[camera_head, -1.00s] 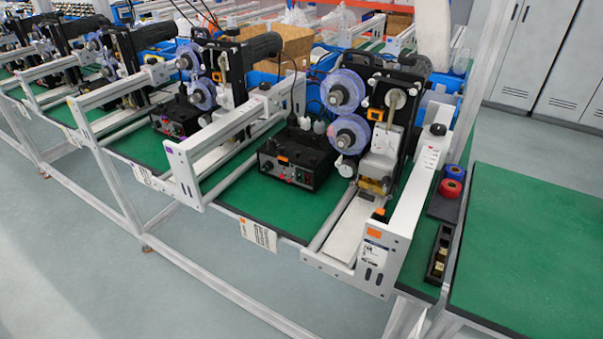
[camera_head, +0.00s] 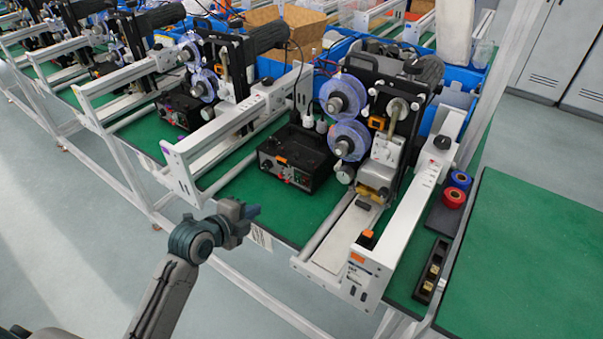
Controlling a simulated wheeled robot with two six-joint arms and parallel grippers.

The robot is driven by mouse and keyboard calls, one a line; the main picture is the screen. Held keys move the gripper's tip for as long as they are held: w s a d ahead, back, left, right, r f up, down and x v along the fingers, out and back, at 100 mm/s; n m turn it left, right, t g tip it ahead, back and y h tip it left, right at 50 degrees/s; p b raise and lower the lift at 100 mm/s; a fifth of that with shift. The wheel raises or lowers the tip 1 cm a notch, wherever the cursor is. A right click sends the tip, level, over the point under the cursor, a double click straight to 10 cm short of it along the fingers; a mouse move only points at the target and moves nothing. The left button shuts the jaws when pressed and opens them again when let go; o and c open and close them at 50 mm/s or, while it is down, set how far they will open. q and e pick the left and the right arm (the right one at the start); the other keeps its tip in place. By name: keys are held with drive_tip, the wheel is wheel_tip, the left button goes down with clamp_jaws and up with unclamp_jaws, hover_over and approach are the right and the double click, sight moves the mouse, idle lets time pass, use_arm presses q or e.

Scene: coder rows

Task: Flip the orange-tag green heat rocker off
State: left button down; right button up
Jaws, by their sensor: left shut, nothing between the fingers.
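The black control box (camera_head: 297,155) with an orange tag (camera_head: 281,160) on its front stands on the green bench, left of the reel machine. Its front panel has a red knob and small green and red controls (camera_head: 298,178). They are too small to tell the green heat rocker's position. My left gripper (camera_head: 255,211) is shut and empty, in front of the bench edge. It is below and left of the box's front panel, apart from it. My right gripper is not in view.
White rail frames stand on both sides of the box; the right one's end plate (camera_head: 350,267) carries another orange tag. A reel machine (camera_head: 375,130) stands behind it. Another black box (camera_head: 183,109) is farther left. Red tape (camera_head: 453,197) lies at right.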

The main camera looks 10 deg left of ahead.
use_arm(q)
drive_tip(key=r, duration=0.1)
drive_tip(key=d+r+m, duration=0.1)
drive_tip(key=r, duration=0.1)
drive_tip(key=shift+d+r+m+h, duration=0.2)
drive_tip(key=shift+d+m+h, duration=0.05)
drive_tip(key=shift+m+h, duration=0.05)
drive_tip(key=shift+w, duration=0.15)
